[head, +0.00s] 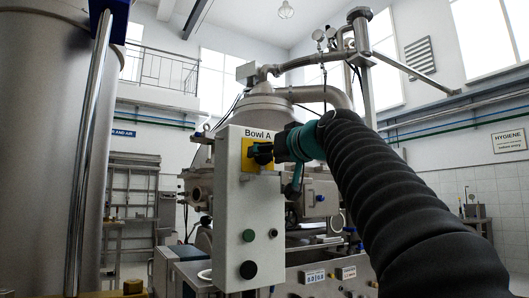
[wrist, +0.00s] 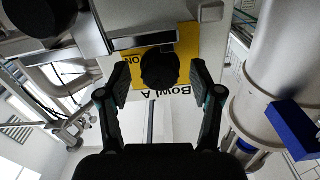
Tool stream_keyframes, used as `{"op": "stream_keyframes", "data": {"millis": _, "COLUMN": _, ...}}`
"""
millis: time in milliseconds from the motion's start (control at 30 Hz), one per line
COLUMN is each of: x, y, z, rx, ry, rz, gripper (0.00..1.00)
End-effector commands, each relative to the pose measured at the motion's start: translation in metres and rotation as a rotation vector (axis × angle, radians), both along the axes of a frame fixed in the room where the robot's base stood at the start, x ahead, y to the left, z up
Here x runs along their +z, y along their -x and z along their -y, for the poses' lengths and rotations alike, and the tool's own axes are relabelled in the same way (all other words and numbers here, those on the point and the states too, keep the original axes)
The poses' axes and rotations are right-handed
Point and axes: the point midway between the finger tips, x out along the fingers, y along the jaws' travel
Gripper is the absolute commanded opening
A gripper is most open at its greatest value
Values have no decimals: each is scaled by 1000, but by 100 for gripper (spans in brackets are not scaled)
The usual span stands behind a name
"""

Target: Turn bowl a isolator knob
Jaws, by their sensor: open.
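The Bowl A isolator knob (wrist: 160,68) is black and sits on a yellow plate (wrist: 186,44) on the grey control box (head: 234,215). My gripper (wrist: 161,82) is open in the wrist view, with one finger on each side of the knob and a visible gap on both sides. In the head view my gripper (head: 274,150) is at the right of the yellow plate (head: 247,157), in front of the upper part of the box, and hides part of the knob (head: 262,151). The "Bowl A" label is above the plate in the head view and upside down in the wrist view.
A green button (head: 248,235) and a black one (head: 249,269) are lower on the box. The steel separator (head: 258,107) stands behind it. A large tank (head: 45,150) with a vertical pipe (head: 90,150) stands at the left. A blue part (wrist: 295,128) shows right of my fingers.

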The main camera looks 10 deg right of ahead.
Motion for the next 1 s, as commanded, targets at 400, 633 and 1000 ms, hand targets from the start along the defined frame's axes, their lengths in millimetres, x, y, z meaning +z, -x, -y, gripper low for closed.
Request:
{"op": "stream_keyframes", "data": {"millis": 400, "x": 0, "y": -10, "z": -3, "rx": 0, "ry": 0, "rz": 0, "gripper": 65}}
{"op": "stream_keyframes", "data": {"millis": 633, "x": 0, "y": -10, "z": -3, "rx": 0, "ry": 0, "rz": 0, "gripper": 15}}
{"op": "stream_keyframes", "data": {"millis": 1000, "x": -1, "y": -10, "z": -2, "rx": -2, "ry": 31, "rz": 11, "gripper": 5}}
